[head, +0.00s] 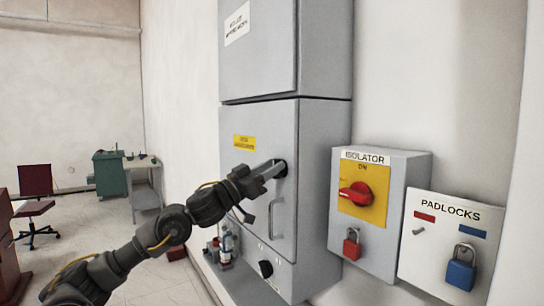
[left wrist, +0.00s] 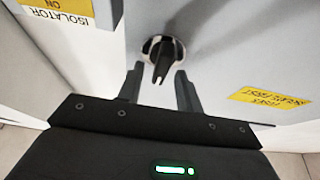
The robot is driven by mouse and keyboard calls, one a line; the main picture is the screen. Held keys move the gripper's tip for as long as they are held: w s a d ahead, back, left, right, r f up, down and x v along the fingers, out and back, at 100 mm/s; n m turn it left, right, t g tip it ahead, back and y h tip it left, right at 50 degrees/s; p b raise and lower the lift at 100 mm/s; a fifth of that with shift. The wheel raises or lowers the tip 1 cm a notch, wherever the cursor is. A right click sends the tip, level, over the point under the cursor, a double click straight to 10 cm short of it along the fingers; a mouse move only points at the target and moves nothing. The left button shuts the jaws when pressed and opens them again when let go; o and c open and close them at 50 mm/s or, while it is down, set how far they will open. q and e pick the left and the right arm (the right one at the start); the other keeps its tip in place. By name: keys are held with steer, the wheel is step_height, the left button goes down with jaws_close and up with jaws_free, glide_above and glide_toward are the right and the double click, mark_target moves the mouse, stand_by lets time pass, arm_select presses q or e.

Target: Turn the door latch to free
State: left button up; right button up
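The door latch (left wrist: 163,50) is a black knob with a narrow tab in a round pale ring on the grey cabinet door (head: 300,205). In the head view the latch (head: 282,168) is a dark spot partly hidden by my gripper. My left gripper (head: 275,168) reaches it from the left. In the left wrist view my left gripper (left wrist: 161,88) is open, with one finger on each side of the tab. Gaps show between the fingers and the tab, so it is not gripped. My right gripper is out of view.
A door handle (head: 276,218) and a black knob (head: 266,269) are below the latch. At right are the isolator box (head: 400,190) with a red switch (head: 356,195), a red padlock (head: 352,243), and a padlock board (head: 425,255) with a blue padlock (head: 461,270). A desk stands far left.

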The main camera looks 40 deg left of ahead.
arm_select(q)
steer(key=shift+w+d+r, duration=0.1)
steer(key=shift+w+r, duration=0.05)
steer(key=shift+w, duration=0.1)
steer(key=shift+c, duration=0.3)
jaws_close()
